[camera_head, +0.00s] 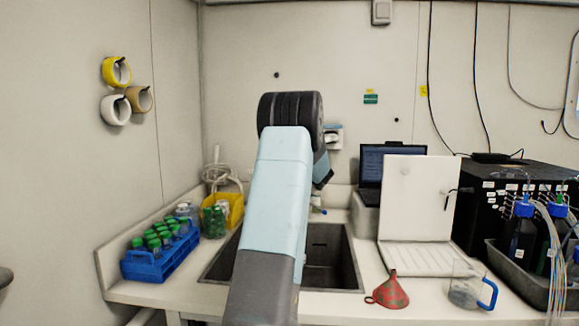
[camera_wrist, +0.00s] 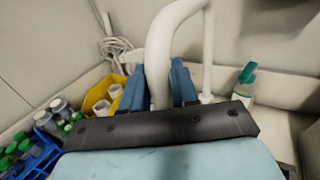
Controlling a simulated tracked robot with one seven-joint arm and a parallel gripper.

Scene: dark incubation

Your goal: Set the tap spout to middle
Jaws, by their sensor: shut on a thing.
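The white tap spout (camera_wrist: 160,55) rises and curves over at the top in the wrist view. My gripper (camera_wrist: 157,78) has one blue finger on each side of the spout's lower end and is shut on it. A thinner white upright part (camera_wrist: 208,60) stands just right of the fingers. In the head view my arm covers the tap and most of my gripper. The dark sink (camera_head: 335,265) shows on both sides of my arm.
A blue rack (camera_head: 157,262) of green-capped tubes and a yellow bin (camera_head: 236,212) stand left of the sink. A white board (camera_head: 415,205), red funnel (camera_head: 388,292) and jug (camera_head: 465,290) are to the right.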

